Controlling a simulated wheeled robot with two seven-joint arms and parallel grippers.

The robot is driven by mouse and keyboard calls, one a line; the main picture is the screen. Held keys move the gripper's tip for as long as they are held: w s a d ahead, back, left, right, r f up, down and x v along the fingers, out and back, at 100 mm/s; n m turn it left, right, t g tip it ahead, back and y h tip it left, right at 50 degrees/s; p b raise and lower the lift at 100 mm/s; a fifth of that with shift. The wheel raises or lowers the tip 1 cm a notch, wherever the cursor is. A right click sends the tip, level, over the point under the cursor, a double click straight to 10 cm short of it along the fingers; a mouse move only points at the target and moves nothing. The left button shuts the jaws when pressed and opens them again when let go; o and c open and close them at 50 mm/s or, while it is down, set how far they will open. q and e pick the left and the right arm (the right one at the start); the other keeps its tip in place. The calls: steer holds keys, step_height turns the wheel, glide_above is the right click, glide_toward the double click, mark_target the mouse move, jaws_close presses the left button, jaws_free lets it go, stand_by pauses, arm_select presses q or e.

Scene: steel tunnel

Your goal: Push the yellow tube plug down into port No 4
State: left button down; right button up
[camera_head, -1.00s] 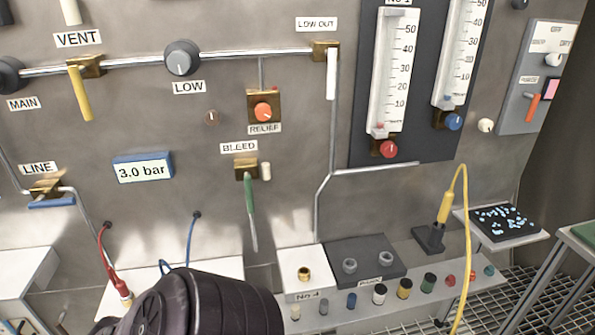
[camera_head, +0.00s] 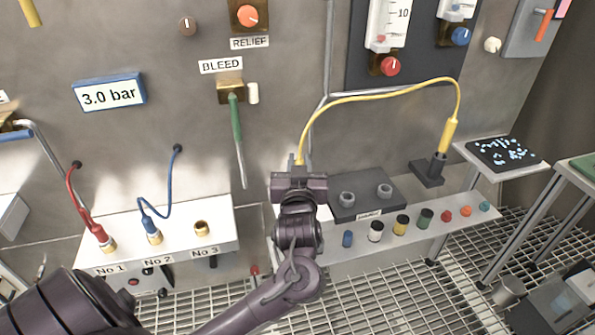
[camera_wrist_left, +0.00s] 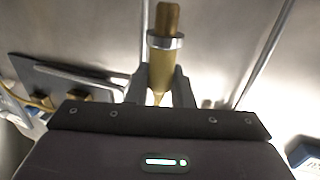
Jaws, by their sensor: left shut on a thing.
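My left gripper (camera_head: 298,170) is over the white block of port No 4 in the head view and hides the port and its label. It is shut on the yellow tube plug (camera_wrist_left: 162,62), which shows between the fingers (camera_wrist_left: 161,84) in the left wrist view. The plug has a yellow body, a silver collar and a brass-coloured tip clear of the fingers. The yellow tube (camera_head: 380,95) arches from the gripper to a yellow end (camera_head: 447,135) in a dark holder (camera_head: 428,172). Whether the plug touches the port cannot be told. My right gripper is not in view.
Left of the gripper, a white block (camera_head: 215,235) carries ports No 1 to No 3, with red and blue hoses in No 1 and No 2. A grey block (camera_head: 365,205) with two metal rings is close on the right. Several coloured caps line the shelf (camera_head: 345,250).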

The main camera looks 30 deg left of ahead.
arm_select(q)
steer(key=shift+w+a, duration=0.2)
steer(key=shift+r, duration=0.1)
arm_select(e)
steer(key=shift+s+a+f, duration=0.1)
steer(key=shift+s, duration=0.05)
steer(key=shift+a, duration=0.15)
arm_select(q)
steer(key=shift+s+p, duration=0.1)
steer(key=shift+p, duration=0.45)
step_height(320, 180, down, 2)
steer(key=shift+f+b, duration=0.1)
steer(key=shift+b, duration=0.75)
step_height(320, 180, down, 2)
steer(key=shift+b, duration=0.65)
steer(key=shift+f+b, duration=0.45)
steer(key=shift+f, duration=0.4)
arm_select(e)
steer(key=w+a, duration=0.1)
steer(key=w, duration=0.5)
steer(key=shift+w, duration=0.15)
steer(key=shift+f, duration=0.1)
